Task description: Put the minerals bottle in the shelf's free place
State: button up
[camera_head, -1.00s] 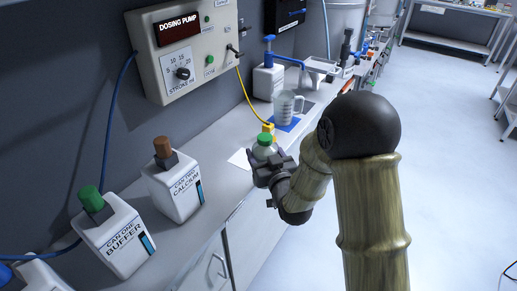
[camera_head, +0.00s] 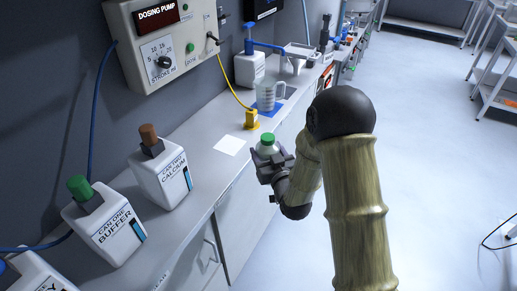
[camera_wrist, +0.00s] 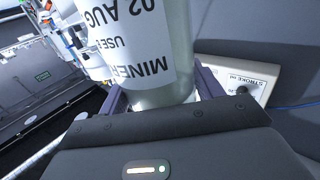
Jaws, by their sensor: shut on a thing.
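The minerals bottle (camera_head: 268,148) is small and clear with a green cap, held upright. My gripper (camera_head: 270,168) is shut on it, just off the front edge of the bench. In the wrist view the bottle (camera_wrist: 150,45) fills the space between the fingers, and its white label reads "MINER…", "USE…" and "02 AUG". My gripper's two fingers (camera_wrist: 160,100) sit either side of it. The shelf's free place cannot be made out in these frames.
On the bench (camera_head: 195,205) stand can one buffer (camera_head: 105,225), can two calcium (camera_head: 160,180), a yellow block (camera_head: 251,119) and a clear jug (camera_head: 268,95). A white card (camera_head: 230,145) lies flat. The dosing pump (camera_head: 165,45) is on the wall. Open floor (camera_head: 430,150) lies right.

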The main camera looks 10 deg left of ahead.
jog(key=s+d+f+m+t+h, duration=0.1)
jog(key=d+f+m+h, duration=0.4)
jog(key=d+f, duration=1.8)
jog(key=d+h, duration=0.2)
jog(key=d, duration=0.1)
jog(key=shift+d+t, duration=0.15)
jog(key=shift+t, duration=0.15)
